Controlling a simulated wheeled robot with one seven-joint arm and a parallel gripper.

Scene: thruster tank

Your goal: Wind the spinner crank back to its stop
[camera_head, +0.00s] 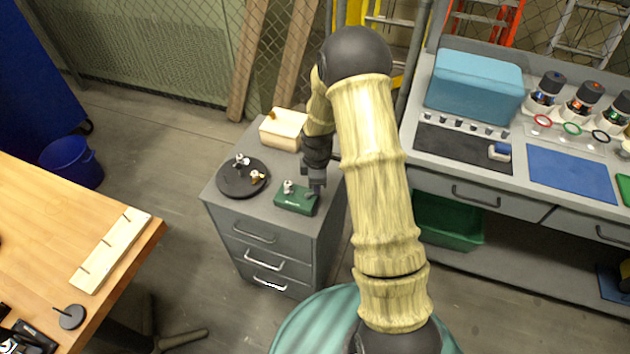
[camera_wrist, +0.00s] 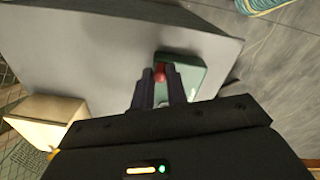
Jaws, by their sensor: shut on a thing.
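The spinner is a small green box (camera_head: 293,205) on top of the grey drawer cabinet. A silver fitting (camera_head: 288,186) stands on its left part. My gripper (camera_head: 315,190) reaches down at the right end of the box and hides that end, with the crank arm. In the wrist view the green box (camera_wrist: 192,72) lies beyond my two dark fingers (camera_wrist: 160,80). A red crank knob (camera_wrist: 160,72) sits between the fingertips, and my gripper is shut on it. The crank's angle and its stop cannot be made out.
A round black plate (camera_head: 232,184) with small metal fittings stands left of the spinner. A cream box (camera_head: 282,129) is behind it on the cabinet (camera_head: 262,222). A workbench (camera_head: 455,183) stands close on the right. A wooden table (camera_head: 40,230) is at the left.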

